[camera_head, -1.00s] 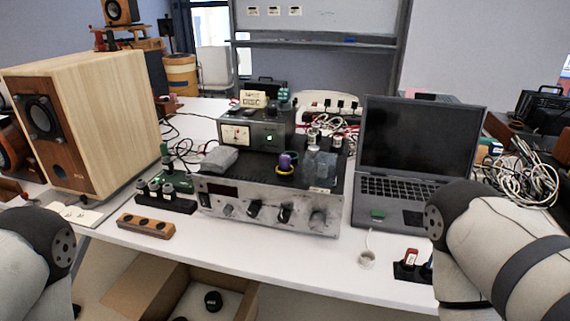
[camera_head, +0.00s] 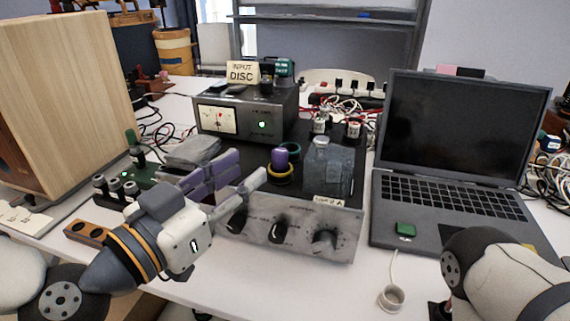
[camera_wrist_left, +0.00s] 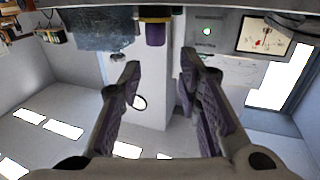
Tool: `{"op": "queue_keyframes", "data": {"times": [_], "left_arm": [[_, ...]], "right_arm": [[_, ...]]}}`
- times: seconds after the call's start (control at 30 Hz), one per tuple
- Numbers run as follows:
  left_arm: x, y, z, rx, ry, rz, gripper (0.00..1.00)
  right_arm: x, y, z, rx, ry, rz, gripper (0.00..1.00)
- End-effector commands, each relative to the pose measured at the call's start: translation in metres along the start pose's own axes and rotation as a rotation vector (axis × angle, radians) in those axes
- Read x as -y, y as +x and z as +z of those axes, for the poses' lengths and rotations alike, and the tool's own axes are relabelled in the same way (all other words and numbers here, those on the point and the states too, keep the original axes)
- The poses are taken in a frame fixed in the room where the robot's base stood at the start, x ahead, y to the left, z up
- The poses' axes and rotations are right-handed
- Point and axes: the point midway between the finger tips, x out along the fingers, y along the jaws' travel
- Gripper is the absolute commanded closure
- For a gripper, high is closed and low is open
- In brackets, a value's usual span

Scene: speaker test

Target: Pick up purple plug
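The purple plug (camera_head: 280,157) stands upright in a yellow ring (camera_head: 281,174) on top of the dark amplifier in the head view. The plug (camera_wrist_left: 156,35) also shows in the left wrist view, which looks upside down, at the top and between the lines of the fingers. My left gripper (camera_head: 249,165) is open and empty, just left of the plug, with its fingers pointing toward it. The wrist view shows the fingers (camera_wrist_left: 160,66) wide apart and the plug ahead of their tips. My right gripper is out of view; only part of my right arm shows.
Behind is a meter unit (camera_head: 262,117) with an "INPUT DISC" sign. A laptop (camera_head: 453,130) stands open at right, a wooden speaker (camera_head: 62,90) at left.

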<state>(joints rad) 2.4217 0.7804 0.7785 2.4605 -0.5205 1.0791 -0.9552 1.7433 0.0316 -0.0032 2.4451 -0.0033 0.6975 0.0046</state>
Motion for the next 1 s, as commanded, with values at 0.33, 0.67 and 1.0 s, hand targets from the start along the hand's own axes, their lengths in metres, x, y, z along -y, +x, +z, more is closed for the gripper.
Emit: {"op": "queue_keyframes", "data": {"times": [0.33, 0.67, 1.0], "left_arm": [[-0.003, 0.061, 0.006, 0.010, -0.005, 0.003, 0.69], [-0.004, 0.098, 0.006, 0.013, -0.007, 0.002, 0.69], [-0.004, 0.097, 0.006, 0.013, -0.007, 0.002, 1.00]], "right_arm": [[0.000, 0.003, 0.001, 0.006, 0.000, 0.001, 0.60], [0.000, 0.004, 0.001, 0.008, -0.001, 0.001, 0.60], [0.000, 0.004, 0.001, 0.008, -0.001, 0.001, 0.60]]}}
